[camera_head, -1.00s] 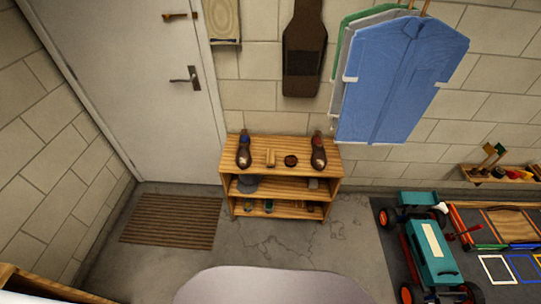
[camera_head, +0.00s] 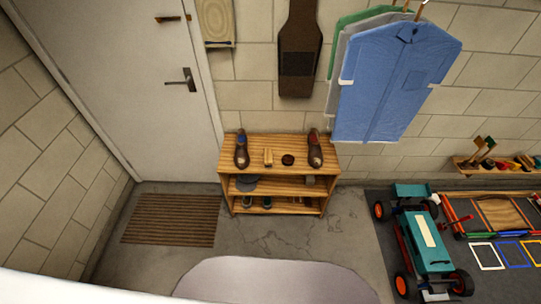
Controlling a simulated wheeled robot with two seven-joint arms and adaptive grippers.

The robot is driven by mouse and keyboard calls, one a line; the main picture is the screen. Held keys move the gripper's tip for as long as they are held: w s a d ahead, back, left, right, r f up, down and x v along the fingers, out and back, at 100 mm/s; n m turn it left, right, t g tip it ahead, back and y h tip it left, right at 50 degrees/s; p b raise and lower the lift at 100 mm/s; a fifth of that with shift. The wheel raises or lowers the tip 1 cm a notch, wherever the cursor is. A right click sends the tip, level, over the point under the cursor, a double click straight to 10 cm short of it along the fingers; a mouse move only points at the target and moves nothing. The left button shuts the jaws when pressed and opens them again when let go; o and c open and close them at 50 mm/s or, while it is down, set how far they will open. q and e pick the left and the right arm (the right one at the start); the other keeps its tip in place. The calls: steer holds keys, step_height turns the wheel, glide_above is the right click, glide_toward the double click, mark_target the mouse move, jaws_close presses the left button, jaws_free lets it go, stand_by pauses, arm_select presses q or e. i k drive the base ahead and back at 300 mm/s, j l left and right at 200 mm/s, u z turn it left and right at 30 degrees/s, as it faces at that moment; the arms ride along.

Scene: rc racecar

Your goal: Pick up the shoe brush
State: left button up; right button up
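A small wooden shelf (camera_head: 232,204) stands against the back wall. On its top board, between two brown shoes, lies a small tan block-like item (camera_head: 268,157) that looks like the shoe brush. The left shoe (camera_head: 241,152) has a bit of blue at its opening, and the right shoe (camera_head: 315,152) stands near the shelf's right end. A round dark tin (camera_head: 288,160) sits just right of the tan item. Neither of my grippers shows in the head view.
A slatted doormat (camera_head: 170,219) lies by the door (camera_head: 125,90). Shirts (camera_head: 395,80) hang above right. A teal and red racecar (camera_head: 430,250) stands on the right. Bare floor fronts the shelf.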

mark_target(268, 157)
steer(key=i+j+z, duration=0.4)
steer(key=j+z, duration=0.15)
steer(key=j, duration=0.2)
steer(key=i+j+z, duration=0.15)
steer(key=j+z, duration=0.15)
steer(key=i+j+z, duration=0.1)
steer(key=j+z, duration=0.15)
steer(key=j, duration=0.3)
steer(key=j+z, duration=0.3)
steer(key=j, duration=0.15)
